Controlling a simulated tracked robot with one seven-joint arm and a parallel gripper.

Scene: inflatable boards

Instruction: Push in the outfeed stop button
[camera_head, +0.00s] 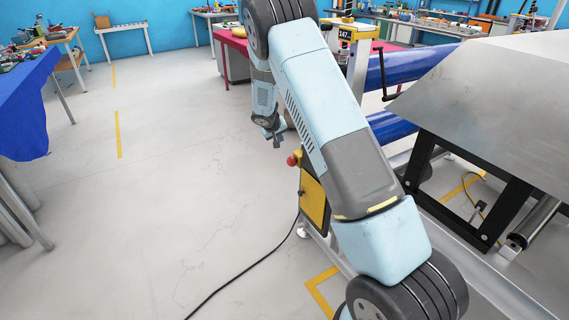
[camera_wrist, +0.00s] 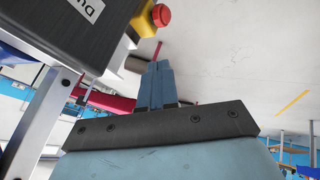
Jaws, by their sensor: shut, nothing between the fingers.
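The stop button is a red mushroom head (camera_head: 292,160) on the side of a yellow box (camera_head: 313,195) fixed to the machine frame. In the wrist view the red button (camera_wrist: 161,15) is at the top, on its yellow housing (camera_wrist: 142,20) beside a dark box with a white label. My gripper (camera_head: 277,142) is shut and empty, pointing down, just above and left of the button in the head view. In the wrist view its fingertips (camera_wrist: 158,66) are below the button in the picture, with a visible gap. I see no contact. My arm hides part of the machine.
A machine with a sloping grey sheet panel (camera_head: 490,90) and blue rollers (camera_head: 410,66) stands at the right. A black cable (camera_head: 245,270) runs over the floor from the yellow box. A blue-draped table (camera_head: 25,105) is at far left.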

